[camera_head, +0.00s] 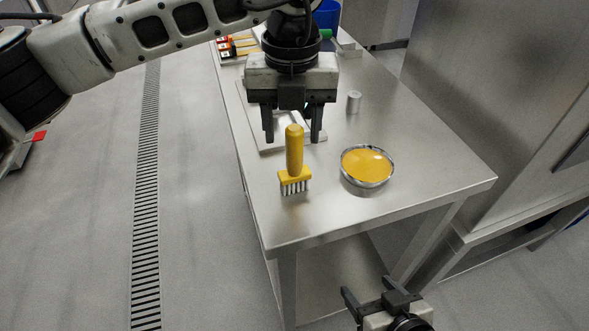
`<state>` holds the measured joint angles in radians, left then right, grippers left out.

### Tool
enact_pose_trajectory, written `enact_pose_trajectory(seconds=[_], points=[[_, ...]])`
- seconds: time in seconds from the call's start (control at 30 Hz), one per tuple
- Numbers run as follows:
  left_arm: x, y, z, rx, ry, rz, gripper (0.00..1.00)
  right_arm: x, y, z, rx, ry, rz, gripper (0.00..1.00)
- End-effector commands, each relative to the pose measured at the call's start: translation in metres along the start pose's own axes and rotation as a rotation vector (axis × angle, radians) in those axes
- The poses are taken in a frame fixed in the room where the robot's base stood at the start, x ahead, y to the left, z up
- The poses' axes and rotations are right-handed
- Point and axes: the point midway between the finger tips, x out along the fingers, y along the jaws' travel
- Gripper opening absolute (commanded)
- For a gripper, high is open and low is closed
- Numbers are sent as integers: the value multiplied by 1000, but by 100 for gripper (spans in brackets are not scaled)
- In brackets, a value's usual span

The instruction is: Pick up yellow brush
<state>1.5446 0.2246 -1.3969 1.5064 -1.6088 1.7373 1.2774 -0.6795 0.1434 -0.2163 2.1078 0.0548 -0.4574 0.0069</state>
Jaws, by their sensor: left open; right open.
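The yellow brush (294,152) stands on the steel table, its handle pointing up and its pale bristles (295,187) down. My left gripper (293,138) is open and points downward, with its two fingers apart. In the head view its fingertips appear on either side of the top of the brush handle, slightly behind it; I cannot tell whether they touch. My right gripper (368,296) is open and empty at the bottom of the view, low in front of the table.
A metal bowl of yellow liquid (367,165) stands right of the brush on the steel table (430,180). A small grey cylinder (354,101), a white board (262,135), a blue container (327,16) and several small boxes (226,47) lie farther back. The table's front is clear.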

Motion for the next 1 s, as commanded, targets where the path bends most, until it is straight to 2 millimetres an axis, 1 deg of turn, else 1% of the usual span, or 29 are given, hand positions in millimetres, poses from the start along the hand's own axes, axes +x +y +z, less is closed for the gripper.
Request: enact_pose_trajectory(seconds=[0.07, 0.23, 0.33, 0.43, 0.63, 0.67, 0.7, 0.77, 0.8, 0.83, 1.0], points=[[7, -1, -2, 1, 4, 0, 50, -1, 0, -2, -2, -1, 1, 69], [31, -3, -9, 1, 4, 1, 50, -6, 0, -7, -12, -2, 5, 69], [44, -3, -7, -1, 3, 0, 50, -5, 1, -7, -17, -3, 6, 69], [51, -3, -7, 0, 2, 0, 50, -5, 2, -6, -21, -5, 7, 69], [52, -3, -7, 0, 1, -1, 50, -4, 2, -6, -24, -4, 7, 69], [52, -3, -7, 0, 1, -1, 47, -4, 2, -6, -24, -4, 7, 69], [52, -3, -7, 0, 1, -1, 36, -4, 2, -6, -23, -4, 7, 69], [52, -3, -7, 0, 1, -1, 19, -4, 2, -6, -23, -4, 7, 69], [52, -3, -7, 0, 1, -1, 8, -4, 2, -6, -23, -4, 7, 69], [52, -3, -7, 0, 1, -1, 1, -4, 2, -6, -23, -4, 7, 69], [51, -4, -7, 0, 1, -2, 1, -4, 2, -6, -22, -4, 6, 69]])
